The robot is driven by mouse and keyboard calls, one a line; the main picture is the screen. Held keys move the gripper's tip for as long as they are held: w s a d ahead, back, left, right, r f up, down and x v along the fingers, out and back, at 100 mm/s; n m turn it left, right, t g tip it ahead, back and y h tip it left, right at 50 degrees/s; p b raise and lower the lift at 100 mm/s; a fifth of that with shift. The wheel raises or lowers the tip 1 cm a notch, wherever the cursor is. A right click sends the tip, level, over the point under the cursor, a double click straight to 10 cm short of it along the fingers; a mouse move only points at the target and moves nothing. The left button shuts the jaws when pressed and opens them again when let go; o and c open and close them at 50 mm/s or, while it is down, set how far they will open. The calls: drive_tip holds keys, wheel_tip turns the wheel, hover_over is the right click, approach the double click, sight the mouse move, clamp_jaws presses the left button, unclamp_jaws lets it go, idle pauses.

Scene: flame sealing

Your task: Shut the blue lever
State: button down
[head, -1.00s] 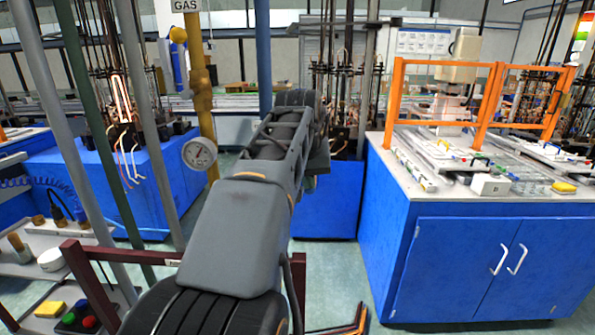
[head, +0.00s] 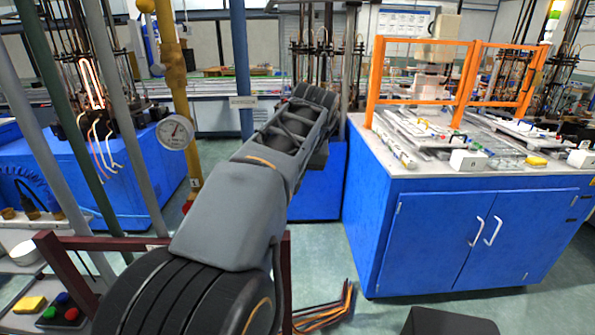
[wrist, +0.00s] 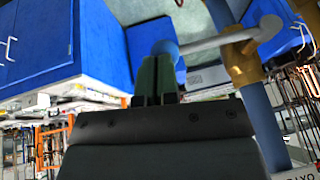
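The blue lever (wrist: 166,48) shows in the wrist view as a rounded blue end on a pale grey bar. The bar runs right to a brass-yellow valve fitting (wrist: 241,62) on a blue pipe (wrist: 264,112). My gripper (wrist: 157,62) has two dark green fingers lying side by side, with no clear gap between them. Their tips are at the lever's blue end, overlapping it in view; I cannot tell whether they touch it. In the head view my arm hides the gripper, and I cannot make out the lever. The blue pipe (head: 242,60) stands behind the arm there.
A blue cabinet (head: 430,235) with an orange guard frame (head: 375,85) stands right. A yellow pipe (head: 172,70) and gauge (head: 175,132) stand left of my arm. A dark red rail (head: 110,243) crosses the lower left. Open floor (head: 325,245) lies before the cabinet.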

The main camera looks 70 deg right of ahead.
drive_tip(key=shift+f, duration=0.3)
drive_tip(key=p+v, duration=0.3)
drive_tip(key=v, duration=1.1)
drive_tip(key=shift+s+d+r, duration=0.2)
drive_tip(key=shift+s+d, duration=0.05)
drive_tip(key=shift+s, duration=0.25)
